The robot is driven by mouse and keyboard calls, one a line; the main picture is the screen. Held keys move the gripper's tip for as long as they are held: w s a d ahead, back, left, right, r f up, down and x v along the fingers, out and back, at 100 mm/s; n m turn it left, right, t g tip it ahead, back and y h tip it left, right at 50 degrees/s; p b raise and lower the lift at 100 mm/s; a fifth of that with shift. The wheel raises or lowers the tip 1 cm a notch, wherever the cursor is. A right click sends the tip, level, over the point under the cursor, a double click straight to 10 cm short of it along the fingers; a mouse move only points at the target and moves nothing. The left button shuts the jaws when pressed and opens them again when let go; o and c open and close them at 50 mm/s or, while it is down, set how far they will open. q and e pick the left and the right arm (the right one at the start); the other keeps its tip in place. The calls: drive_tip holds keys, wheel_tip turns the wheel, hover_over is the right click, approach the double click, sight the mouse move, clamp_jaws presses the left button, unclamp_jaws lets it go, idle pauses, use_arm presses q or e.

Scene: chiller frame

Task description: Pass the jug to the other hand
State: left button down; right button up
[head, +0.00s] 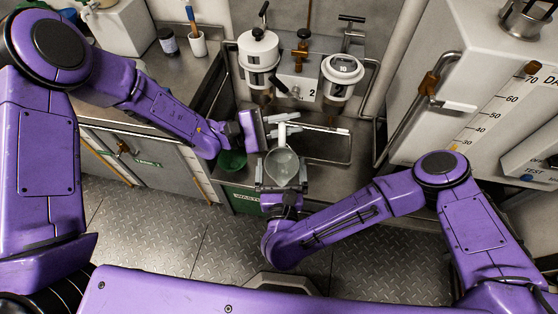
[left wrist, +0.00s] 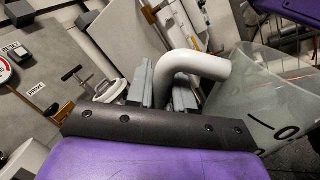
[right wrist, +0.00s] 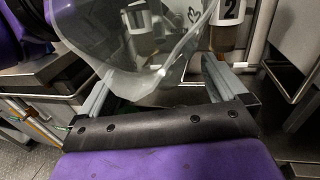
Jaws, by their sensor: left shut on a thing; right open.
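The jug (head: 283,166) is a translucent grey vessel with a white handle (head: 281,132). My left gripper (head: 277,128) is shut on this handle and holds the jug above the floor by the counter's front edge. In the left wrist view, the handle (left wrist: 190,64) bends from the fingers to the jug body (left wrist: 275,95), which bears dark markings. My right gripper (head: 283,176) is open at the jug's near side, one finger on each side of the body. In the right wrist view, the jug (right wrist: 140,50) fills the space ahead of the spread fingers; contact is unclear.
Two white canisters (head: 259,50) (head: 342,75) with numbered labels stand behind the sink (head: 325,146). A green container (head: 232,160) is left of the jug. A large white tank (head: 470,90) stands at right. A brush cup (head: 198,45) is on the left counter.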

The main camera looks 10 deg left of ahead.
drive_tip(key=shift+w+a, duration=0.15)
drive_tip(key=shift+w, duration=0.9)
drive_tip(key=c, duration=1.1)
use_arm(q)
drive_tip(key=c, duration=0.9)
unclamp_jaws()
drive_tip(key=shift+a, duration=0.1)
